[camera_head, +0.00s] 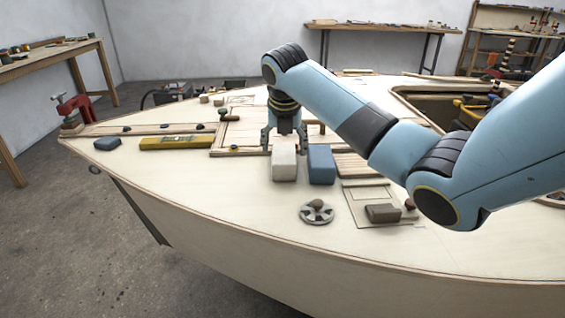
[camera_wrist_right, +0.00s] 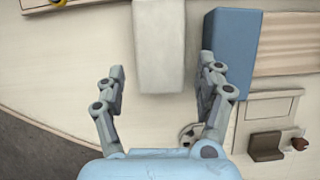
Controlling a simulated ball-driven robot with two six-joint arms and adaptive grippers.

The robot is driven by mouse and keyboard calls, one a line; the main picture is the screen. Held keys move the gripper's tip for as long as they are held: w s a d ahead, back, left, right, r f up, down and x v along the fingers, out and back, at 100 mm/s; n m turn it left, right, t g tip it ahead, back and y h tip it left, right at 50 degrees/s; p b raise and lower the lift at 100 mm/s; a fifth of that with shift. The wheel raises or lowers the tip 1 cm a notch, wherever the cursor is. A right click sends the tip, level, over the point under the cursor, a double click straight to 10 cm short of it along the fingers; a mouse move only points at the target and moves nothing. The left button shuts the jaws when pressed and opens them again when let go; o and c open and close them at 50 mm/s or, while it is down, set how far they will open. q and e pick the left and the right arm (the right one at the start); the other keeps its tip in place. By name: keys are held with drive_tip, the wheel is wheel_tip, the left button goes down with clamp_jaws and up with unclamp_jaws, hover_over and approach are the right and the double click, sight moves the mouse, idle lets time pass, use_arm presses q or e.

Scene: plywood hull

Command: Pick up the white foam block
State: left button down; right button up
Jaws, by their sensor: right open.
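The white foam block (camera_head: 285,166) lies on the pale plywood deck (camera_head: 250,215), just left of a blue block (camera_head: 321,164). My right gripper (camera_head: 284,148) comes down over the white block in the head view, hiding part of its far end. In the right wrist view the white block (camera_wrist_right: 159,50) lies between the lines of the two spread fingers (camera_wrist_right: 160,75), with a gap on each side. The right finger is close to the blue block (camera_wrist_right: 231,50). The right gripper is open and empty. My left gripper is in neither view.
A yellow level (camera_head: 178,142) and a dark blue block (camera_head: 107,143) lie to the left. A round grey fitting (camera_head: 317,212) and a brown block (camera_head: 382,213) lie in front. A red clamp (camera_head: 76,106) stands at the bow.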

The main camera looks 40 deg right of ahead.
sight(284, 154)
drive_tip(key=b+x, duration=0.1)
drive_tip(key=x, duration=0.4)
drive_tip(key=shift+w+d+f, duration=0.25)
drive_tip(key=shift+w+f, duration=0.05)
drive_tip(key=shift+f, duration=0.1)
drive_tip(key=shift+c, duration=0.2)
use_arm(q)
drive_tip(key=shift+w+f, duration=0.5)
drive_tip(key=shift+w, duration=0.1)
use_arm(e)
drive_tip(key=c, duration=0.8)
